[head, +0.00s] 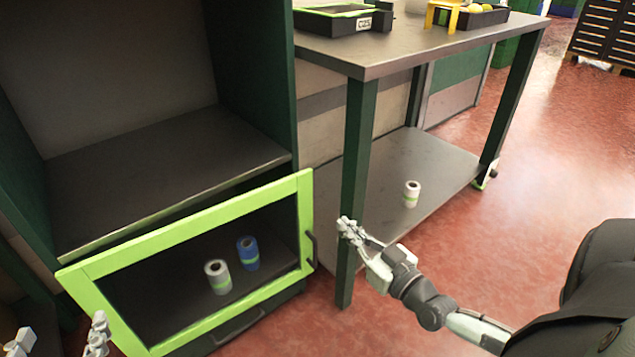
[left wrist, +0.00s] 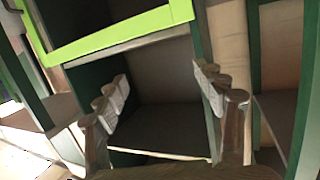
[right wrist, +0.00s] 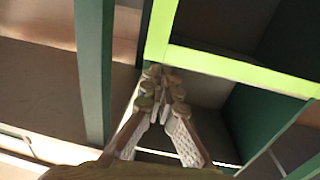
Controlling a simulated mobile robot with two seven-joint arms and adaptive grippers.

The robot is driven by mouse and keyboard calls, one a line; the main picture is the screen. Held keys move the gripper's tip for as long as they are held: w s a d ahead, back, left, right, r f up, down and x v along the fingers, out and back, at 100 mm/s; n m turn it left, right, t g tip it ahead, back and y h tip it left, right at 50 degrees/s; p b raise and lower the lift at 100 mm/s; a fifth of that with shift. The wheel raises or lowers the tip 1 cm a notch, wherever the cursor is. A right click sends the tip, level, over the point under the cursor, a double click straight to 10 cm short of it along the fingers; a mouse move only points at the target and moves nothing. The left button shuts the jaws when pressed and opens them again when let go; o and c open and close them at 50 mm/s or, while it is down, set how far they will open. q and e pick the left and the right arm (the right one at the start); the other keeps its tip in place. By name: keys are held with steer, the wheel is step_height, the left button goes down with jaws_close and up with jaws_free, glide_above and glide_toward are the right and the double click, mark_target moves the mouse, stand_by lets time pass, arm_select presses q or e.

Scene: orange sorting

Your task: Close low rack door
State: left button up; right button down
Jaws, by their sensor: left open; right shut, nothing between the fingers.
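The low rack door (head: 195,227) is a bright green frame around a see-through middle, with a dark handle (head: 311,250) at its right edge. It stands at or near the rack front; I cannot tell whether it is fully shut. My right gripper (head: 347,228) is shut and empty, a little right of the handle in the head view. In the right wrist view its fingertips (right wrist: 161,75) overlap the green frame (right wrist: 240,70); contact is unclear. My left gripper (head: 60,338) is open and empty by the door's lower left corner. The green frame (left wrist: 120,37) shows beyond its fingers in the left wrist view.
A white roll (head: 217,277) and a blue roll (head: 248,253) stand behind the door. A dark shelf (head: 165,165) is above it. A table (head: 425,45) with a green leg (head: 357,170) stands to the right, with another roll (head: 411,193) on its lower shelf. Red floor is free at right.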

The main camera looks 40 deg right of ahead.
glide_toward(303, 187)
steer(key=w+b, duration=0.1)
steer(key=w, duration=0.4)
steer(key=shift+w+a, duration=0.1)
steer(key=shift+w, duration=0.15)
arm_select(q)
steer(key=shift+d+r+t+h, duration=0.2)
steer(key=shift+d+r+t, duration=0.15)
steer(key=shift+r, duration=0.35)
steer(key=shift+d+r+t+h, duration=0.2)
steer(key=shift+d+r+t, duration=0.2)
steer(key=shift+r, duration=0.35)
steer(key=shift+d+r+t+h, duration=0.2)
steer(key=shift+d+r+t, duration=0.15)
steer(key=shift+r, duration=0.35)
arm_select(e)
steer(key=shift+w, duration=0.65)
steer(key=shift+w, duration=0.1)
